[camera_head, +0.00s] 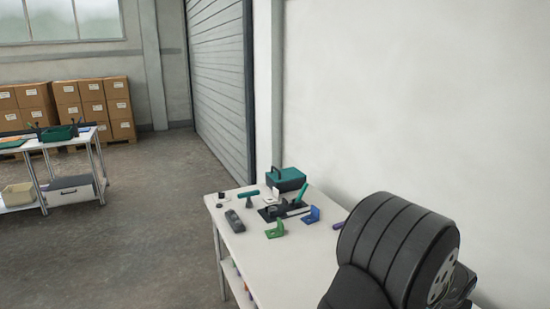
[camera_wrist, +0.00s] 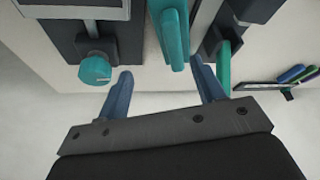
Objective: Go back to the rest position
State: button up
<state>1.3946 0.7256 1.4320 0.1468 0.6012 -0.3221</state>
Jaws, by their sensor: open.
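In the wrist view my gripper (camera_wrist: 162,66) is open, with its two blue fingers spread well apart. The lower end of a teal bar (camera_wrist: 173,35) shows in the gap between the fingertips. Neither finger visibly touches it, and I cannot tell how far beyond the tips it is. A round teal knob (camera_wrist: 95,69) on a dark block is left of the left finger. A teal curved part (camera_wrist: 225,62) is close by the right finger. In the head view the gripper is not visible; a dark rounded part of my arm fills the lower right.
The white workbench (camera_head: 262,265) by the wall holds a teal toolbox (camera_head: 286,179), a green bracket (camera_head: 275,231), a blue bracket (camera_head: 312,215) and a dark handheld device (camera_head: 235,221). Another table and stacked cartons (camera_head: 92,102) stand far left. Open floor lies between.

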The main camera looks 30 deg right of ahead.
jog(key=s+a+r, duration=0.2)
jog(key=s+r, duration=0.4)
jog(key=s, duration=0.3)
jog(key=w+a+f+n, duration=0.1)
jog(key=w+a, duration=0.1)
jog(key=w, duration=0.5)
jog(key=w+a+f+n, duration=0.1)
jog(key=w+a, duration=0.2)
jog(key=w, duration=0.4)
jog(key=w+a+f+n, duration=0.1)
jog(key=w+a, duration=0.1)
jog(key=w, duration=0.5)
jog(key=shift+w+a+f+t+y, duration=0.2)
jog(key=shift+f+t+y, duration=0.1)
jog(key=shift+f+t, duration=0.1)
jog(key=w+a+f+n+t+y, duration=0.1)
jog(key=w+a+f+n, duration=0.1)
jog(key=w+a, duration=1.3)
jog(key=w+n, duration=0.1)
jog(key=w, duration=0.1)
jog(key=shift+w+a+f+n, duration=0.25)
jog(key=shift+w+f+n, duration=0.05)
jog(key=shift+f, duration=0.1)
